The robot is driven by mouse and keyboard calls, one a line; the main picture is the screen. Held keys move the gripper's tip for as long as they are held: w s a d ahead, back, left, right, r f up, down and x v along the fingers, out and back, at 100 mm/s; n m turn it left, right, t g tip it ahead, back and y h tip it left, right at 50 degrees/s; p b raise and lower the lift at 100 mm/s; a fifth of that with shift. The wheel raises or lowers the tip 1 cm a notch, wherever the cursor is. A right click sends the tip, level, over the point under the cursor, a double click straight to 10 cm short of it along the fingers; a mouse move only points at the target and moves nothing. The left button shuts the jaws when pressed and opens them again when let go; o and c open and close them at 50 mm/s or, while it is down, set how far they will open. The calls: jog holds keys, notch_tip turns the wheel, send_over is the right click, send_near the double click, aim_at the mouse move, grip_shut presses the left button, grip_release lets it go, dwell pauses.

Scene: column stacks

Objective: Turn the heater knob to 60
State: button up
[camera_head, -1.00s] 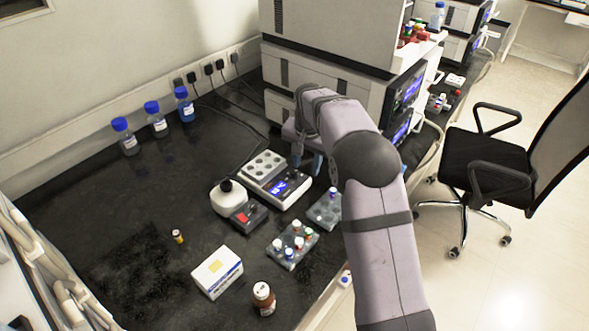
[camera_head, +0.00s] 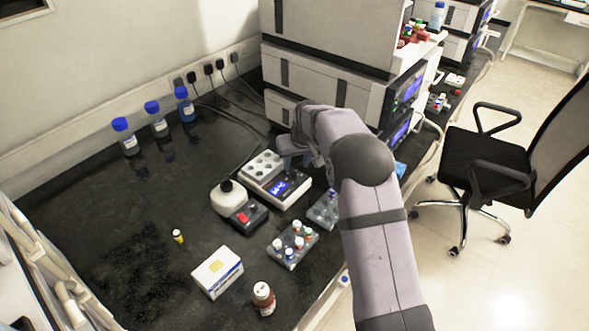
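The heater (camera_head: 252,172) is a white and grey block with several round wells on top and a lit blue display (camera_head: 283,187) on its front. The display's figures are too small to read surely. My gripper (camera_head: 292,160) is at the heater's right side, low over its right edge beside the display. The knob is not clearly visible; my gripper may cover it. I cannot tell whether the fingers touch it or how far apart they are.
Vial racks (camera_head: 288,248) (camera_head: 323,212) are in front. Large instruments (camera_head: 330,75) stand behind my arm.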

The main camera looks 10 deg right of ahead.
aim_at(294, 172)
jog(key=shift+p+x, duration=0.65)
jog(key=shift+x, duration=2.2)
jog(key=shift+c, duration=0.7)
grip_shut()
